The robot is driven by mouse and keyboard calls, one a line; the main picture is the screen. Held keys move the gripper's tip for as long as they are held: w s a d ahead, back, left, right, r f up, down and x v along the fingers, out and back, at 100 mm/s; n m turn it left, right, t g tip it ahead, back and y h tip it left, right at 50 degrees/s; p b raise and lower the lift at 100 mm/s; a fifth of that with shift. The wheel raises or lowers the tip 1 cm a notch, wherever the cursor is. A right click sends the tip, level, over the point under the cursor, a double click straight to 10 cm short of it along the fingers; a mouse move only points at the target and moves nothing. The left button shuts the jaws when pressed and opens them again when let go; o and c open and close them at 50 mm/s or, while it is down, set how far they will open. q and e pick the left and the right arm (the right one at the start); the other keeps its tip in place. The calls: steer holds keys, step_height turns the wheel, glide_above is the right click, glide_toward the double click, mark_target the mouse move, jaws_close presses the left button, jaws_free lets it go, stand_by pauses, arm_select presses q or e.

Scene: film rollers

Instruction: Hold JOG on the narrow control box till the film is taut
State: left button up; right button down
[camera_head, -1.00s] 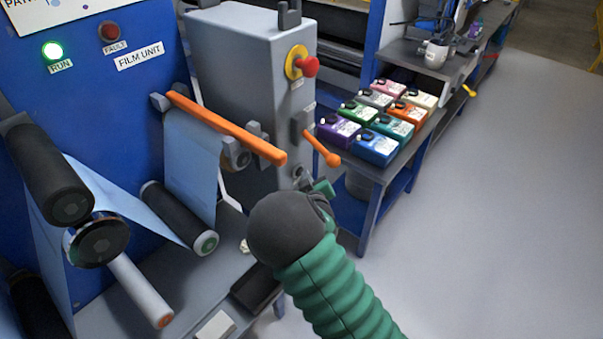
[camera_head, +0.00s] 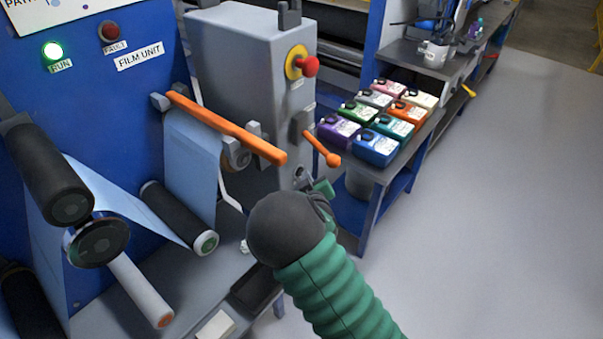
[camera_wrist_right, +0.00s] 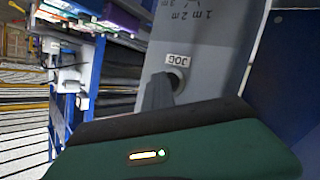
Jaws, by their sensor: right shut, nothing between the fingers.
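The narrow grey control box (camera_head: 235,75) stands right of the blue film unit; its face also shows in the right wrist view (camera_wrist_right: 215,40). The round JOG button (camera_wrist_right: 179,76) sits beside its JOG label (camera_wrist_right: 179,60). My right gripper (camera_wrist_right: 158,92) is shut and empty, its tip at the button and covering part of it. I cannot tell whether the button is pressed in. In the head view my dark wrist and green sleeve hide most of this gripper (camera_head: 308,182). The light blue film (camera_head: 190,160) hangs behind the orange bar and runs past the black rollers (camera_head: 178,212). My left gripper is not in view.
An orange bar (camera_head: 225,127) and an orange-knobbed lever (camera_head: 322,150) stick out near my right arm. A red emergency knob (camera_head: 309,66) is above. Several coloured jugs (camera_head: 376,148) stand on a bench at right. The RUN lamp (camera_head: 53,50) glows green. Floor at right is clear.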

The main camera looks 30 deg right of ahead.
steer(key=shift+s, duration=0.1)
stand_by(0.8)
steer(key=shift+s+d, duration=0.3)
steer(key=shift+s, duration=0.4)
steer(key=shift+s+d, duration=0.35)
steer(key=shift+s, duration=0.4)
steer(key=shift+s+d, duration=0.3)
steer(key=shift+s, duration=0.5)
steer(key=shift+s+d, duration=0.35)
steer(key=shift+s, duration=0.4)
steer(key=s+a+r+g+y+p, duration=0.2)
steer(key=s+a+g, duration=0.3)
steer(key=s+a, duration=0.3)
steer(key=s+a+r+m+g+y+p, duration=0.1)
steer(key=s+a+g+p, duration=0.4)
steer(key=s, duration=0.8)
steer(key=a+r+g+y, duration=0.1)
steer(key=a+y, duration=0.1)
steer(key=a, duration=0.1)
steer(key=shift+s+a+p, duration=0.3)
steer(key=shift+s, duration=0.05)
